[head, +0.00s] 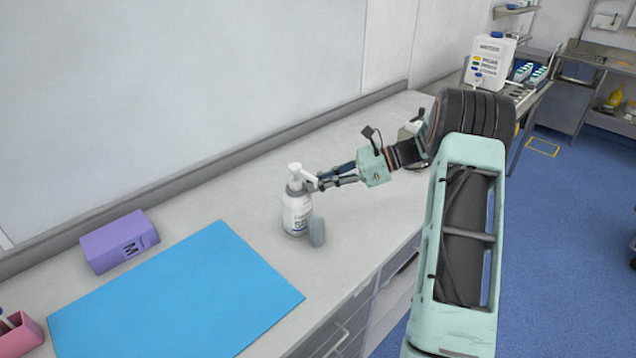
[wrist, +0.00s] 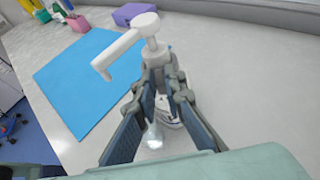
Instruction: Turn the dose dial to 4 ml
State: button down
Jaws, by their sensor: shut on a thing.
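A white pump bottle (head: 296,215) with a printed label stands upright on the grey counter. Its white pump head and spout (wrist: 125,42) rise above my fingers in the wrist view, with the spout pointing to the lower left. My gripper (head: 314,184) reaches in from the right at the bottle's neck, just below the pump head. In the wrist view, its two fingers (wrist: 160,78) are closed on either side of the neck.
A blue mat (head: 180,295) lies to the left on the counter (head: 245,205). A purple box (head: 118,242) and a pink holder (head: 20,335) stand beyond it. A white water container (head: 488,60) stands at the far right. The counter around the bottle is mostly clear.

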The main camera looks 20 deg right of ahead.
jog(key=c, duration=2)
grip_release()
jog(key=v, duration=1.2)
jog(key=shift+a, duration=0.1)
